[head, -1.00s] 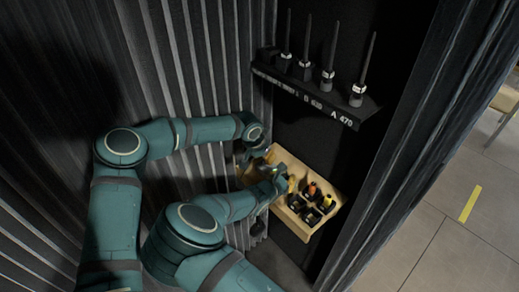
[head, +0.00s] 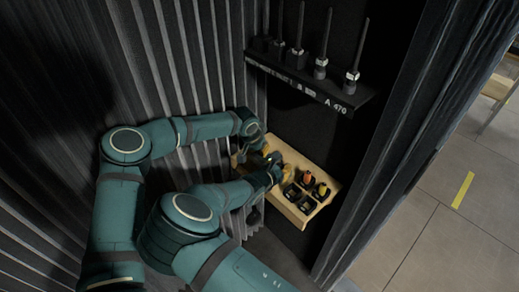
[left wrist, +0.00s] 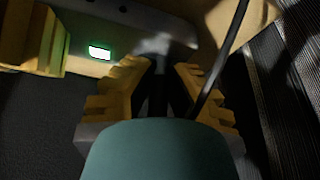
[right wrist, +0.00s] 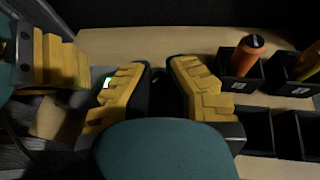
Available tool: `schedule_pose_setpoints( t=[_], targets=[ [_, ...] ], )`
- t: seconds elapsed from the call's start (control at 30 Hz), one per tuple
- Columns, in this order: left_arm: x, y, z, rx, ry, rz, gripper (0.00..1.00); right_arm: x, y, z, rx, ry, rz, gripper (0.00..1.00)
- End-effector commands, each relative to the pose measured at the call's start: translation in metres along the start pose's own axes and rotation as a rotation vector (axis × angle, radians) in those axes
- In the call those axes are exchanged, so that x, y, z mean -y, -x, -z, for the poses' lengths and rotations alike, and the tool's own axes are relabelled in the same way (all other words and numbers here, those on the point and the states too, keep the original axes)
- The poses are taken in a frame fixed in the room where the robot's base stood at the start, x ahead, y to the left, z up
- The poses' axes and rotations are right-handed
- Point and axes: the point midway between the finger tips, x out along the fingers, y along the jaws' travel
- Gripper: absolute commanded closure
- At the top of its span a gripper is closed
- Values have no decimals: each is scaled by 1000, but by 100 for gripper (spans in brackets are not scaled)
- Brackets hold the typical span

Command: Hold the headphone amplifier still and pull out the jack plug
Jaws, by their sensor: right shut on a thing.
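The headphone amplifier shows in the left wrist view as a grey box (left wrist: 135,22) with a lit green display. My right gripper (right wrist: 160,68) is shut on it near the display, and its yellow fingers also show at the left of the left wrist view. My left gripper (left wrist: 165,68) has its yellow fingers apart at the amplifier's near side. A dark form between them seems to be the jack plug (left wrist: 160,78), dim and partly hidden. A thin dark cable (left wrist: 232,40) runs down beside the right finger. In the head view both grippers are close together at the tray.
The wooden tray (head: 301,152) holds black bins with an orange-handled item (right wrist: 250,50) and other orange and yellow items, right beside my right gripper. A black shelf (head: 320,92) with several upright antennas is above. A ribbed wall (head: 215,60) stands close on the left.

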Motion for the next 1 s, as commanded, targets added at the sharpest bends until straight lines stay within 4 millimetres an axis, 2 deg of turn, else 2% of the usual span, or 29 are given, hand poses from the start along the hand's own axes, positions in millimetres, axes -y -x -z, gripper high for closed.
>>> schedule_pose_setpoints(
  t=[0.07, 0.1, 0.13, 0.57, 0.67, 1.0],
  targets=[
    [0, 0, 0, -1, -1, -1, 100, 0, 0, 3, -5, 2, 1, 100],
    [0, 0, 0, -1, -1, -1, 77, 0, 0, 3, -5, 2, 0, 100],
    [0, 0, 0, -1, -1, -1, 68, 0, 0, 3, -5, 2, 0, 100],
    [0, 6, 0, -1, -2, 0, 68, 0, 0, 3, -5, 2, 0, 100],
    [1, 17, 1, -2, -2, 2, 68, 0, 0, 3, -6, 2, 0, 100],
    [1, 77, 1, -2, -2, 4, 68, 0, 0, 3, -6, 2, 0, 100]
  ],
)
